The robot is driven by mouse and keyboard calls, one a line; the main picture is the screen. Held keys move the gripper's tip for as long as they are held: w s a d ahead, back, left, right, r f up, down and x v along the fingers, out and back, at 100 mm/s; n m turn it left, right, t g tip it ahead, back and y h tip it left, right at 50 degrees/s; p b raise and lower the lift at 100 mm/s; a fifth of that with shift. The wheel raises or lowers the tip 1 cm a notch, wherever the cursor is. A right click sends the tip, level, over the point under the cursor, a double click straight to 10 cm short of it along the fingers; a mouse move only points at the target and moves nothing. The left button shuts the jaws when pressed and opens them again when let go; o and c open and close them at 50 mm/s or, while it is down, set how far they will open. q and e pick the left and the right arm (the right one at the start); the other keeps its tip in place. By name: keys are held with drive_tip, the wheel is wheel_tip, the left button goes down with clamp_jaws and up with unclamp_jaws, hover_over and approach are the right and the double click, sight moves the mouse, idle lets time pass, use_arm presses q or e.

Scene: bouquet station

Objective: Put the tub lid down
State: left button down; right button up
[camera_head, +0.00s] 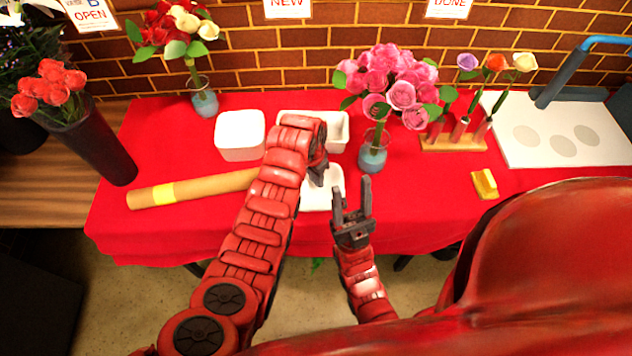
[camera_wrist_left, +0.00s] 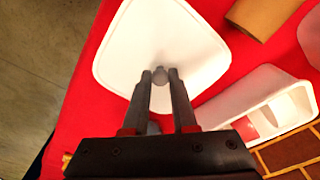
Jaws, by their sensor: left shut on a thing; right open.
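The tub lid (camera_head: 322,196) is a white square plate in front of the open white tub (camera_head: 340,130). In the left wrist view, the lid (camera_wrist_left: 130,40) has a small grey knob (camera_wrist_left: 160,73) at its middle. My left gripper (camera_head: 318,172) is shut on this knob, with its fingertips (camera_wrist_left: 160,80) on either side. The lid looks level and low over the red cloth; I cannot tell whether it touches it. My arm hides part of the lid and tub in the head view. My right gripper (camera_head: 352,188) is open and empty, just right of the lid.
A white box (camera_head: 240,134) and a brown paper roll (camera_head: 190,188) lie left. A vase of pink roses (camera_head: 373,155) stands close behind my right gripper. A yellow block (camera_head: 485,184) and a wooden flower rack (camera_head: 455,143) are right. The red cloth (camera_head: 425,205) is clear at front right.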

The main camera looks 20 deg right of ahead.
use_arm(q)
wheel_tip(320, 180, down, 2)
drive_tip(key=shift+f+p, duration=0.15)
drive_tip(key=shift+p, duration=0.4)
drive_tip(key=shift+f, duration=0.35)
drive_tip(key=shift+f, duration=0.15)
drive_tip(key=c, duration=0.7)
unclamp_jaws()
